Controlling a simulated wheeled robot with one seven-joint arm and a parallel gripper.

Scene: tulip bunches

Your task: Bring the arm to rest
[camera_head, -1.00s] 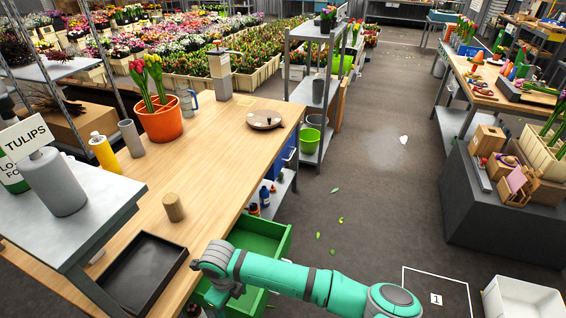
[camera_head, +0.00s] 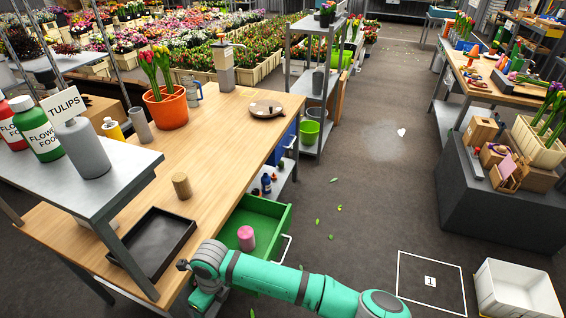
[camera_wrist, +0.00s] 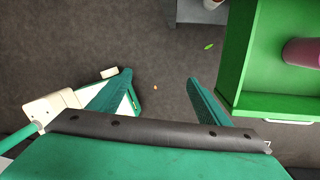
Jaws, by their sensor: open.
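My arm (camera_head: 272,277) is teal with grey bands and reaches from the bottom right to the left along the lower edge in the head view. Its wrist end is beside the workbench's front corner and the drawer, and the fingers cannot be made out there. In the wrist view my gripper (camera_wrist: 163,88) has its two teal fingers spread wide with only dark floor between them. It is open and empty, to the left of the green drawer and apart from it.
The green drawer (camera_head: 283,232) stands open below the wooden workbench (camera_head: 215,140), with a pink cylinder (camera_head: 246,238) inside. A black tray (camera_head: 152,245) and a wooden cylinder (camera_head: 181,186) are on the bench. A white bin (camera_head: 515,290) stands at the lower right. The aisle floor is mostly clear.

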